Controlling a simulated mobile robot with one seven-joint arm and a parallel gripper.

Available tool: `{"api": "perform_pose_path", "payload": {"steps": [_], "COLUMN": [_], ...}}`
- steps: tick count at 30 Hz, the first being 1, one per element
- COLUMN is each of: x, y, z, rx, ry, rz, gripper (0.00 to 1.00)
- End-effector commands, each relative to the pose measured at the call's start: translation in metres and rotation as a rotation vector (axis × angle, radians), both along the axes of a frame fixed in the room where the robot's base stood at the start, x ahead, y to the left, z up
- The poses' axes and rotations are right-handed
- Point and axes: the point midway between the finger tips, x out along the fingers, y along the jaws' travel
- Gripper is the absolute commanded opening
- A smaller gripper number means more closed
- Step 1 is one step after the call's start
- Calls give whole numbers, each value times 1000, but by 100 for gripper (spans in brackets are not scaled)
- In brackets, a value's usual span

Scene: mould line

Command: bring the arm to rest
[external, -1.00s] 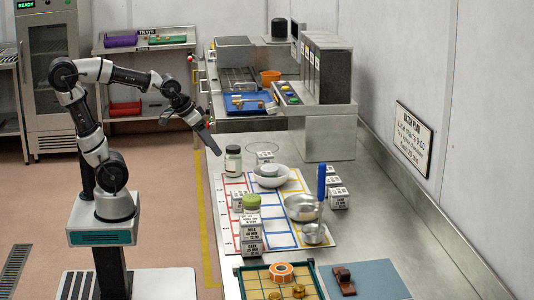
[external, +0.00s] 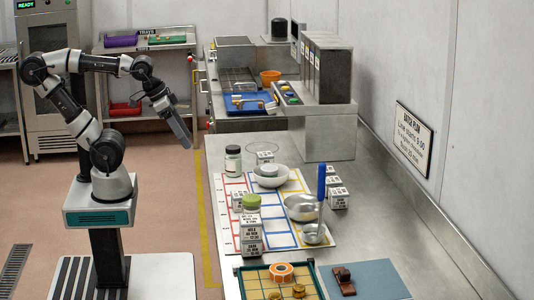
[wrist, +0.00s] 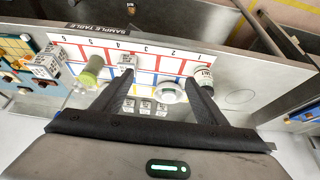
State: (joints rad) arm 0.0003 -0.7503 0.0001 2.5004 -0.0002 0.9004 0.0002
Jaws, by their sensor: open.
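My arm is bent in a high arch above its base at the left in the external view. My gripper (external: 184,138) points down and hangs in the air over the floor, left of the steel bench (external: 350,240). It touches nothing there. In the wrist view the two fingers of my gripper (wrist: 164,82) stand well apart with nothing held between them. The sample mat (wrist: 150,60) with its coloured grid shows beyond the fingers.
The bench edge is right of my gripper. On the bench stand a lidded jar (external: 233,160), a white bowl (external: 270,176), a steel pan (external: 301,207), a blue-handled tool (external: 321,182), several small labelled boxes and a green-edged tray (external: 238,272). The floor between arm and bench is clear.

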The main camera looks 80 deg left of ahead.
Motion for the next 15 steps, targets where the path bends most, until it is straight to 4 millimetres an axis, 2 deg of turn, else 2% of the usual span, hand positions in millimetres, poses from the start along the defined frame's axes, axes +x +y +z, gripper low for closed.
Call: {"api": "perform_pose_path", "payload": {"steps": [1, 6, 9, 15], "x": [0, 0, 0, 0], "y": [0, 0, 0, 0], "z": [44, 108, 128, 128], "rx": [0, 0, 0, 0], "ry": [-1, -1, -1, -1], "rz": [0, 0, 0, 0], "gripper": [66, 66, 66, 66]}}
